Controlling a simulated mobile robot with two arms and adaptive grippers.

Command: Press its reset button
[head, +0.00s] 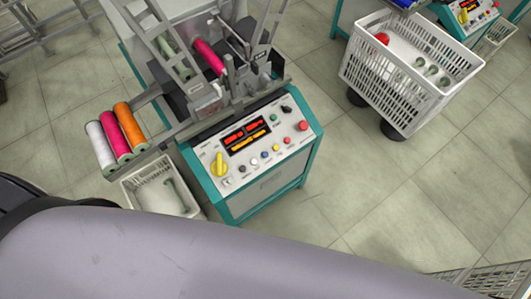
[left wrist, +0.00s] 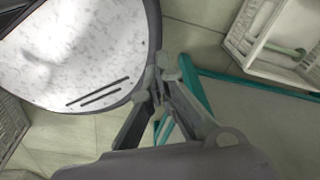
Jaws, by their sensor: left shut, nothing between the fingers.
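The winding machine's control panel (head: 250,145) faces me near the middle of the head view. A row of small round buttons runs along its lower part: black, white, blue, yellow and red, with the red one (head: 287,140) at the right end. A larger red button (head: 303,125) sits at the right edge, a green button (head: 272,128) above the row. The labels are too small to read, so I cannot tell which is reset. My left gripper (left wrist: 158,82) is shut and empty in the left wrist view, beside the machine's teal frame (left wrist: 205,98). My right gripper is not in view.
White, pink and orange thread spools (head: 116,136) lie on a rack left of the panel. A white basket (head: 134,189) stands below them; it also shows in the left wrist view (left wrist: 245,50). Another basket (head: 383,83) stands right. Floor between is clear.

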